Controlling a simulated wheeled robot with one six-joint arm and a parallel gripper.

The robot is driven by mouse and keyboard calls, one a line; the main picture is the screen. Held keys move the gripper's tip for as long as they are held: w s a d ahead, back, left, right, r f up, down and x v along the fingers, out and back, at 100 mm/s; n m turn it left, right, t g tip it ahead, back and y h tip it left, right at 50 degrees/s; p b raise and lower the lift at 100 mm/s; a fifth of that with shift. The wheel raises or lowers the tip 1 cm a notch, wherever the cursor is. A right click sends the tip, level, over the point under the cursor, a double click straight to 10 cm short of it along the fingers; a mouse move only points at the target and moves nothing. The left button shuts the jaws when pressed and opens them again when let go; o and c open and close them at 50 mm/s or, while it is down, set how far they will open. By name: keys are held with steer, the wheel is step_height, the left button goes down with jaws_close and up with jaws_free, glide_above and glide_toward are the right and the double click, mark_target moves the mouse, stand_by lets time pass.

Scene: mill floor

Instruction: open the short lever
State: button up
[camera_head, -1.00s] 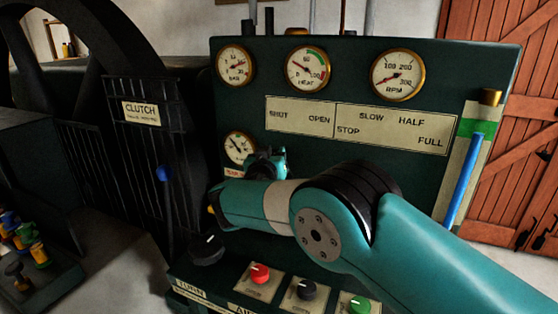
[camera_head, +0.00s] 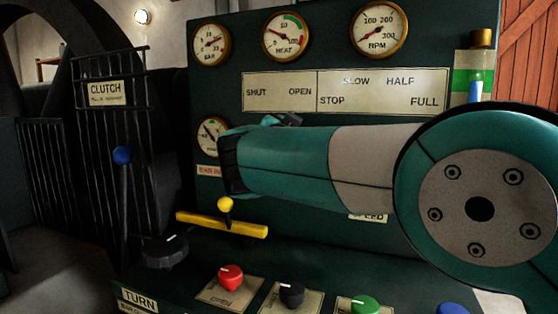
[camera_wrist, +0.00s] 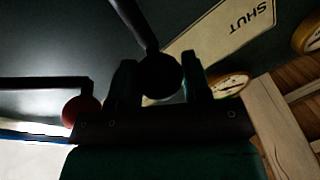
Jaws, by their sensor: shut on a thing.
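In the wrist view, a dark round knob (camera_wrist: 160,76) on a dark lever rod (camera_wrist: 133,20) sits between the fingers of my gripper (camera_wrist: 158,66), which is shut on it. In the head view my arm hides the lever and most of my gripper; only a small dark and teal part shows above the forearm. The SHUT–OPEN plate (camera_head: 279,105) is on the green panel above my arm. Whether the knob has shifted along its travel cannot be told.
A yellow bar with a yellow ball (camera_head: 225,205) stands below my forearm. A blue-knobbed lever (camera_head: 122,155) is by the CLUTCH cage at left. A black dial (camera_head: 166,251), red knob (camera_head: 231,278), dark knob (camera_head: 291,294) and green knob (camera_head: 365,305) line the ledge.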

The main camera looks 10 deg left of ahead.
steer(key=shift+s+d+f+m+b, duration=0.1)
steer(key=shift+d+f+m+b, duration=0.3)
steer(key=shift+b, duration=0.75)
steer(key=shift+s+d+f+m+b, duration=0.15)
steer(key=shift+d+m+b, duration=0.45)
steer(key=shift+b, duration=0.5)
steer(key=shift+d+h, duration=0.1)
steer(key=shift+h, duration=0.3)
steer(key=o, duration=1.3)
steer(key=shift+r, duration=0.1)
